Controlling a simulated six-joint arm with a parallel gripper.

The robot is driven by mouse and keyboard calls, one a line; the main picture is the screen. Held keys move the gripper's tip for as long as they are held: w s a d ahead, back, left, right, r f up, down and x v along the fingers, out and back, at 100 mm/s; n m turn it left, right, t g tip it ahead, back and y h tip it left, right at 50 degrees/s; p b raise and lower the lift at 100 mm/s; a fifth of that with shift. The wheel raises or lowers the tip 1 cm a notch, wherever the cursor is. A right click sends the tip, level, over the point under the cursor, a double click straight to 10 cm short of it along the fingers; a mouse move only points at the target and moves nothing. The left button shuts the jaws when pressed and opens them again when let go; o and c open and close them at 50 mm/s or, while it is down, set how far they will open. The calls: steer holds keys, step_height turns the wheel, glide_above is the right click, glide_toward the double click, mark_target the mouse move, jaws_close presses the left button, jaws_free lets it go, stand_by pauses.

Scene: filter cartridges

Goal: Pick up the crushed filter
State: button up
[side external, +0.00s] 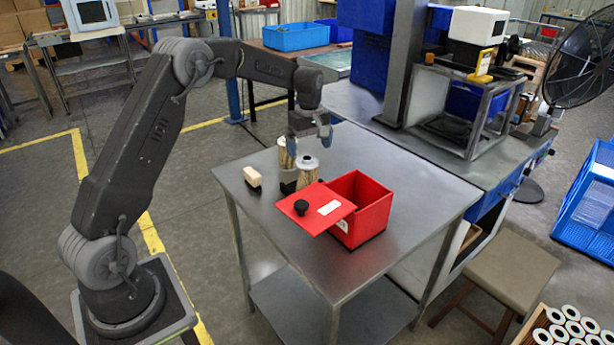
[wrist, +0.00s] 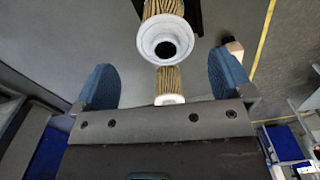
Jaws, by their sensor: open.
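Two filter cartridges with tan pleated sides and white end caps stand on the metal table. The front filter (side external: 306,173) shows its white cap and dark hole; it also shows in the wrist view (wrist: 165,36). The rear filter (side external: 286,155) is partly hidden behind my gripper; in the wrist view, its pleated side and white end (wrist: 168,84) lie between the fingers in the picture. I cannot tell which filter is crushed. My gripper (side external: 309,145) is open with blue fingertips, above and close to the filters; it also shows in the wrist view (wrist: 164,82).
A red box (side external: 372,212) stands open to the right, with its red lid (side external: 331,208) and black knob leaning at its left side. A pale block (side external: 252,177) lies left of the filters. A dark holder (side external: 288,187) is beside the front filter. The table's front left is clear.

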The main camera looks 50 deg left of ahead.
mark_target(307, 158)
steer(key=f, duration=0.7)
steer(key=shift+s+a+f, duration=0.1)
steer(key=shift+s+f, duration=0.05)
steer(key=shift+s, duration=0.2)
steer(key=c, duration=1)
steer(key=shift+c, duration=0.3)
